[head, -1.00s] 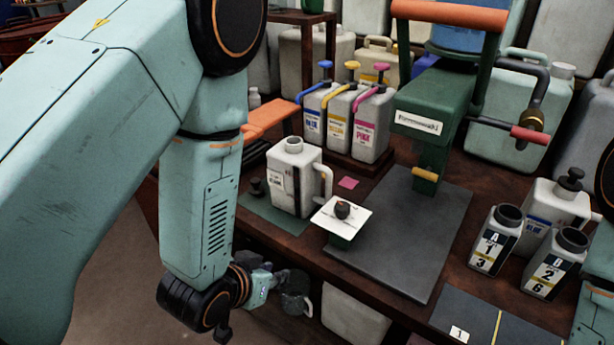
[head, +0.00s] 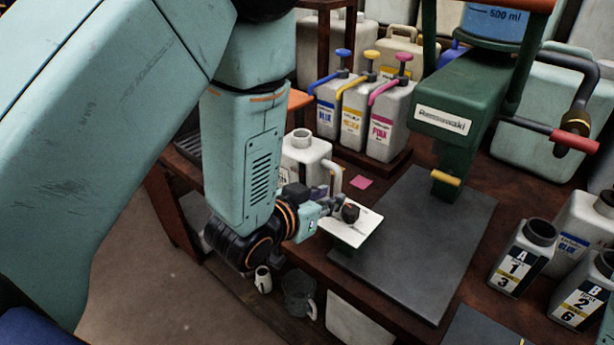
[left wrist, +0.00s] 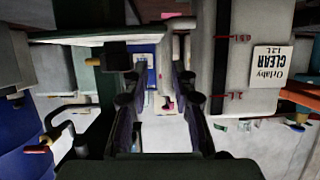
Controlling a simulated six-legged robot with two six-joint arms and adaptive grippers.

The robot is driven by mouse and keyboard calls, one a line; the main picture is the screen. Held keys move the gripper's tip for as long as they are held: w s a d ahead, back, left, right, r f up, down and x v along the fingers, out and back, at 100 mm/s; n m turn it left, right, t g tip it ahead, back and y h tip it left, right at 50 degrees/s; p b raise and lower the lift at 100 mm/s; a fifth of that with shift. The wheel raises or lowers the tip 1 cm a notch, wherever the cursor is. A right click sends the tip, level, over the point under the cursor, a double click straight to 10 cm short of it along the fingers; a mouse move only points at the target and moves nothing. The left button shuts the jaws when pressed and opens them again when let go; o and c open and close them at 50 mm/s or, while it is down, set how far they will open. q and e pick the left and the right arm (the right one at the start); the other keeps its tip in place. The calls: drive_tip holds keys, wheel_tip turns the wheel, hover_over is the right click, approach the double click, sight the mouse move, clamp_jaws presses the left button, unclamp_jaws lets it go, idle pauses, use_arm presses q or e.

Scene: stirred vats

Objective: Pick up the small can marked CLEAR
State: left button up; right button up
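The small can marked CLEAR (head: 304,152) is a white jug with a round neck and a side handle. It stands upright at the bench's left front edge, its lower part hidden behind my left gripper. In the left wrist view its body (left wrist: 252,65) and the CLEAR label (left wrist: 271,64) fill the right side. My right gripper is out of view.
A green press (head: 443,130) stands over a dark mat (head: 440,235). Blue, yellow and pink pump cans (head: 353,127) stand behind. Cans A (head: 520,258) and B stand right.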

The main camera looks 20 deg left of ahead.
sight(335, 192)
use_arm(q)
drive_tip(key=w, duration=0.1)
drive_tip(key=w+f, duration=0.2)
drive_tip(key=shift+w+a+b, duration=0.2)
drive_tip(key=shift+w+b, duration=0.2)
drive_tip(key=shift+s+d+r, duration=0.2)
drive_tip(key=shift+d, duration=0.25)
drive_tip(key=shift+w+a+f, duration=0.2)
drive_tip(key=shift+a, duration=0.15)
drive_tip(key=c, duration=0.4)
drive_tip(key=shift+c, duration=0.7)
drive_tip(key=shift+s+d+r, duration=0.1)
drive_tip(key=shift+d, duration=0.15)
clamp_jaws()
drive_tip(key=shift+a, duration=0.15)
